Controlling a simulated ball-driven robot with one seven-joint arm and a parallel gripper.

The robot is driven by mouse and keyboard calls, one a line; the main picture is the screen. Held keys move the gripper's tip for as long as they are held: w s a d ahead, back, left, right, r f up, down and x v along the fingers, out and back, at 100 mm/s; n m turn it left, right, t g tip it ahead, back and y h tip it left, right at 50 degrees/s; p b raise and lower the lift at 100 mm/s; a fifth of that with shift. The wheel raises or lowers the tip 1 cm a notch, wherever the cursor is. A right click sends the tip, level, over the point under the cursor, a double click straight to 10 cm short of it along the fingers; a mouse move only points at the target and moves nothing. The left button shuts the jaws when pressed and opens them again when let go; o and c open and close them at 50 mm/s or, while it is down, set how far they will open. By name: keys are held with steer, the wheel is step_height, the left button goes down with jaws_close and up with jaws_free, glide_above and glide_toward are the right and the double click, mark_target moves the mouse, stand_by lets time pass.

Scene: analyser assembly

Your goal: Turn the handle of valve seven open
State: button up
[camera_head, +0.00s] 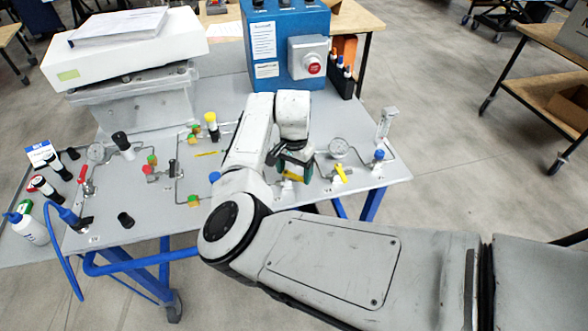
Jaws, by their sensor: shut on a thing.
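The grey panel table (165,212) carries tubing, gauges and several valves with coloured handles. My gripper (292,172) is low over its right half, beyond the bend of my arm. It is shut on a yellow valve handle (290,177), of which only a small part shows under the fingers. The valve body and how far the handle is turned are mostly hidden. Another yellow handle (341,172) stands tilted just to the right, apart from my gripper. The valve numbers are too small to read.
A round gauge (339,148) and a blue-topped valve (379,155) stand right of my gripper. A blue box with a red button (313,64) stands behind. A white instrument (127,48) is at the back left. A yellow-topped knob (211,122) rises left of my arm.

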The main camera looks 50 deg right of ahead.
steer(key=n+p, duration=0.1)
steer(key=n, duration=0.1)
steer(key=d+n+p, duration=0.1)
steer(key=p, duration=0.1)
steer(key=shift+w+r+n, duration=0.1)
steer(key=shift+r+n, duration=0.05)
steer(key=shift+n, duration=0.25)
steer(key=shift+w+d+n+p, duration=0.2)
steer(key=shift+n+p, duration=0.5)
steer(key=shift+n, duration=0.45)
steer(key=shift+w+d+n+p, duration=0.1)
steer(key=shift+w+n+p, duration=0.1)
steer(key=shift+n+p, duration=0.75)
steer(key=shift+w+n, duration=0.1)
steer(key=shift+n, duration=0.3)
steer(key=o, duration=1)
step_height(320, 180, up, 10)
steer(key=b, duration=0.1)
steer(key=shift+r+b, duration=0.25)
steer(key=shift+b, duration=0.15)
